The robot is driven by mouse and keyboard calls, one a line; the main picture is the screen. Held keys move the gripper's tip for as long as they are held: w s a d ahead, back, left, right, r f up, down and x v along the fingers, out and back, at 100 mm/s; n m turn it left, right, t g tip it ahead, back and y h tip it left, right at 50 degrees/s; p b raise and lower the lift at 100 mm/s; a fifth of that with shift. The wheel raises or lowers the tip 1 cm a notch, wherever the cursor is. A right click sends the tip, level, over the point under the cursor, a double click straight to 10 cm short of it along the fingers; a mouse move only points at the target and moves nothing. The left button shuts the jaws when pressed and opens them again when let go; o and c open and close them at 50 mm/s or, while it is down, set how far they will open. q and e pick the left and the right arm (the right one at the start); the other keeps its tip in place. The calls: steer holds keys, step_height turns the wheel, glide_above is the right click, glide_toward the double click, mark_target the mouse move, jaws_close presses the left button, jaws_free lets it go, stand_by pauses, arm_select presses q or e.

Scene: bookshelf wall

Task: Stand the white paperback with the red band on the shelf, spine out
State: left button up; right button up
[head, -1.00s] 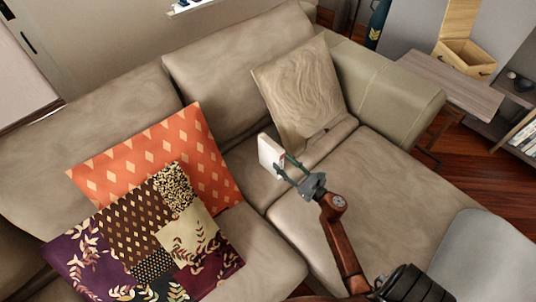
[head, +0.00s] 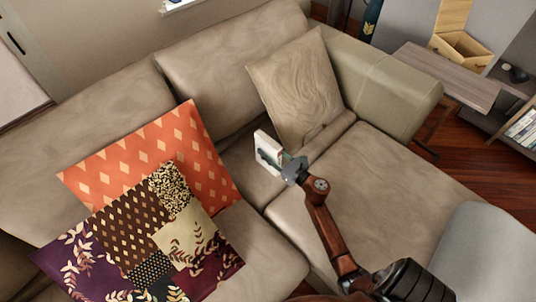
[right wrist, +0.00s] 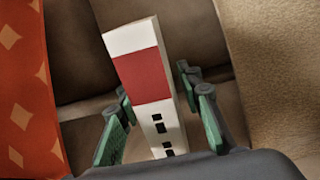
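The white paperback (head: 266,139) stands tilted on the sofa seat, in front of the beige pillow. In the right wrist view its wide red band (right wrist: 140,77) crosses the white book, with dark marks lower down. My right gripper (head: 274,156) is at the book, one finger on each side. In the right wrist view the fingers (right wrist: 153,84) are spread, with a gap showing between them and the book. One finger hides part of the book in the head view. My left gripper is not in view.
A low shelf (head: 496,121) with several books (head: 524,129) stands at the right edge. Next to it is a side table (head: 440,75) with an open wooden box (head: 461,50). Orange (head: 150,150) and patchwork (head: 130,240) pillows lie left on the sofa (head: 370,180).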

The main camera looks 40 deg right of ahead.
jaws_close()
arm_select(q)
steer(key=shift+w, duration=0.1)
arm_select(e)
steer(key=shift+r, duration=0.2)
stand_by(0.4)
